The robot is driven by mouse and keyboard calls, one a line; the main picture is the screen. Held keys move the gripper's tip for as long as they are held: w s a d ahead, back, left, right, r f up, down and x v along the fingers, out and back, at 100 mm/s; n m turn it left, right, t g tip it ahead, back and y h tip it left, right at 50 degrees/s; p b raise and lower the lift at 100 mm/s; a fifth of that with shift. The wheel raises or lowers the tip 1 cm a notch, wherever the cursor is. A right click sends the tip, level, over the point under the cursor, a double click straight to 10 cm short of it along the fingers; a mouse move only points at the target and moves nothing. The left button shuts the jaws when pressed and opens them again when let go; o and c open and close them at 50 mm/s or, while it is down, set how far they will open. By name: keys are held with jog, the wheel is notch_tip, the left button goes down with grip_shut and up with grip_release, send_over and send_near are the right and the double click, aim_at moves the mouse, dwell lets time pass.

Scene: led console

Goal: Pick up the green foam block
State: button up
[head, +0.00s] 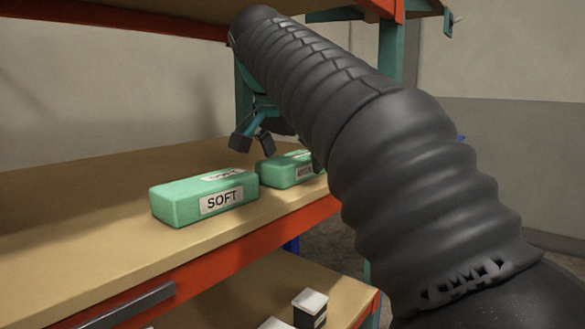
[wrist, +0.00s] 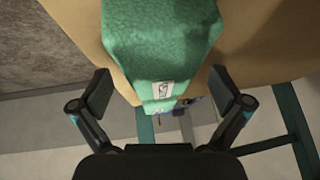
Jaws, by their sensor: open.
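A green foam block labelled SOFT (head: 190,205) lies on the wooden shelf (head: 90,240) in the head view. A second green block (head: 285,172) with a label lies farther right on the same shelf, partly behind my arm. My gripper (head: 252,142) is open and empty, above and just behind the two blocks. In the wrist view my gripper (wrist: 165,95) has its two fingers spread wide, with a green block (wrist: 160,45) lying beyond and between them. Its label is too small to read there, so I cannot tell which block it is.
An orange shelf edge (head: 240,237) runs along the front. A lower shelf holds a small dark box with a white top (head: 310,308). An upper shelf and a teal post (head: 391,45) stand near my arm. The shelf's left part is clear.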

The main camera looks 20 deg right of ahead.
jog(key=shift+w+d+f, duration=0.1)
jog(key=shift+w+f, duration=0.05)
jog(key=shift+f, duration=0.2)
jog(key=shift+c, duration=0.3)
jog(key=c, duration=0.8)
jog(key=shift+r, duration=0.1)
jog(key=shift+r, duration=1.6)
jog(key=s+d, duration=0.3)
jog(key=s, duration=0.2)
jog(key=s+d+b, duration=0.1)
jog(key=s+d, duration=0.3)
jog(key=s+d+b, duration=0.1)
jog(key=s+d, duration=0.2)
jog(key=s, duration=0.2)
jog(key=shift+s+d+r, duration=0.1)
jog(key=shift+s+d, duration=0.15)
jog(key=shift+s, duration=0.05)
